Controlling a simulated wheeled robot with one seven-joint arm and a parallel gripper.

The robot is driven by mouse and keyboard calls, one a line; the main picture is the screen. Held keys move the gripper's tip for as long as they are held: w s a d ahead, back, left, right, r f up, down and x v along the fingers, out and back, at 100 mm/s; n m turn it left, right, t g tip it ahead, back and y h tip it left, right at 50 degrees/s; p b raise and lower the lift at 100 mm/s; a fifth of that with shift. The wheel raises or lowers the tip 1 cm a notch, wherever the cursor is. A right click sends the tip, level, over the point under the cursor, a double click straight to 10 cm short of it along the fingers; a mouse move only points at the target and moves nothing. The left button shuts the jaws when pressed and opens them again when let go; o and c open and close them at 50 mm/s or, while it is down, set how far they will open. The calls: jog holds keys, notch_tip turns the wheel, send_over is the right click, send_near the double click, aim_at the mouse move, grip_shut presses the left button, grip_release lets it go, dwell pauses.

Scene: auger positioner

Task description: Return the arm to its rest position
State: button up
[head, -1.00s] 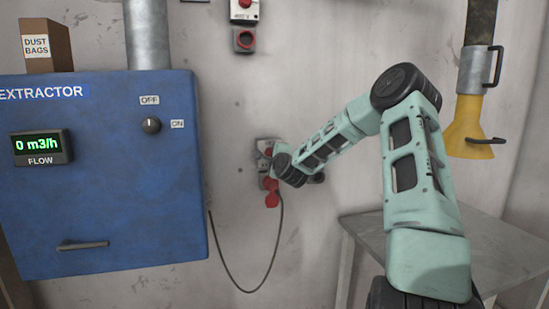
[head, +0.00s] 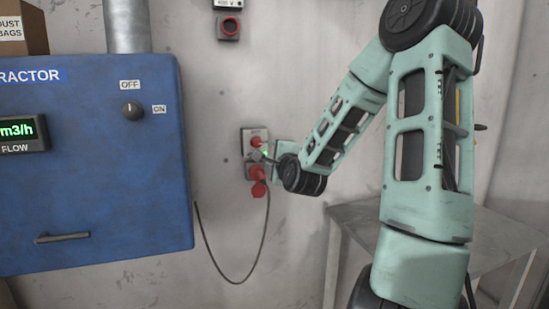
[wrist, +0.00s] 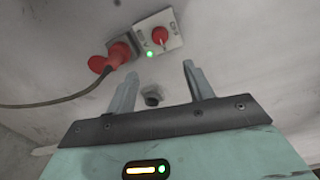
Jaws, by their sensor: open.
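My arm reaches from the lower right up to an elbow and down toward the wall in the head view. Beyond the fingertips is a wall switch box with a red knob (wrist: 160,35) and a lit green lamp. Beside it a red plug (wrist: 112,58) with a dark cable sits at a socket. In the head view the red plug (head: 257,180) shows below the switch; my wrist is just right of it and hides most of the gripper.
A blue extractor cabinet (head: 95,180) with an OFF/ON knob (head: 132,110) stands at left. A grey metal table (head: 375,217) is at right, partly behind my arm. The cable (head: 222,270) hangs in a loop between cabinet and table.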

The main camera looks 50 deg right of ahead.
jog(key=shift+s+a, duration=0.1)
jog(key=shift+s, duration=0.1)
dwell(0.5)
jog(key=s+a+f+n+g+y, duration=0.1)
jog(key=a+f+n+g+y, duration=0.25)
jog(key=a+f+n, duration=0.55)
jog(key=a+f+n+g+y, duration=0.3)
jog(key=a+f+n+y, duration=0.15)
jog(key=a+n, duration=0.45)
jog(key=s+a+n+g+y, duration=0.2)
jog(key=s+a+n+g, duration=0.6)
jog(key=s+a+n, duration=0.7)
jog(key=s+a, duration=0.9)
jog(key=a, duration=0.3)
jog(key=shift+s+a+r+n, duration=0.15)
jog(key=shift+a+r+n, duration=0.15)
jog(key=shift+r+n, duration=0.1)
jog(key=shift+g, duration=0.25)
